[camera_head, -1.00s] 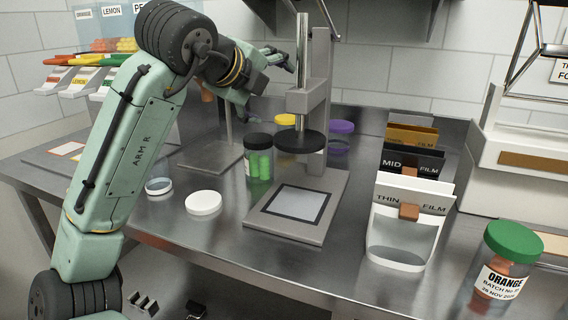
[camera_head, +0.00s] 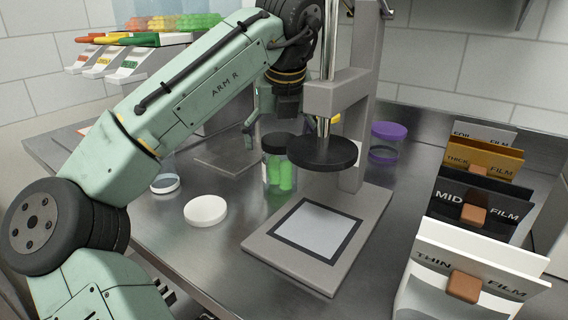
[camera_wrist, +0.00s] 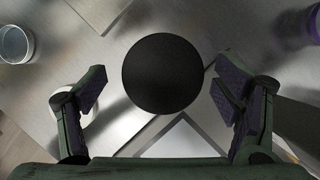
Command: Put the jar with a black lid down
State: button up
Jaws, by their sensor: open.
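The jar with a black lid (camera_head: 279,172) holds green pieces and stands upright on the steel table, left of the press. My gripper (camera_head: 266,122) points down just above it in the head view, partly hidden behind my arm and the press post. In the wrist view the round black lid (camera_wrist: 162,74) lies centred between the two fingers of my gripper (camera_wrist: 160,88). The fingers are spread wide, with a clear gap on each side of the lid. Nothing is held.
The press plate (camera_head: 276,246) and its black disc (camera_head: 323,154) are close on the right. A purple-lidded jar (camera_head: 388,143) stands behind; film holders (camera_head: 470,262) line the right.

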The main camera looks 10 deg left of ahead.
jog(key=x, duration=0.5)
jog(key=shift+d+f, duration=0.1)
jog(key=shift+f, duration=0.3)
jog(key=shift+w, duration=0.1)
jog(key=c, duration=1.4)
jog(key=shift+r, duration=0.15)
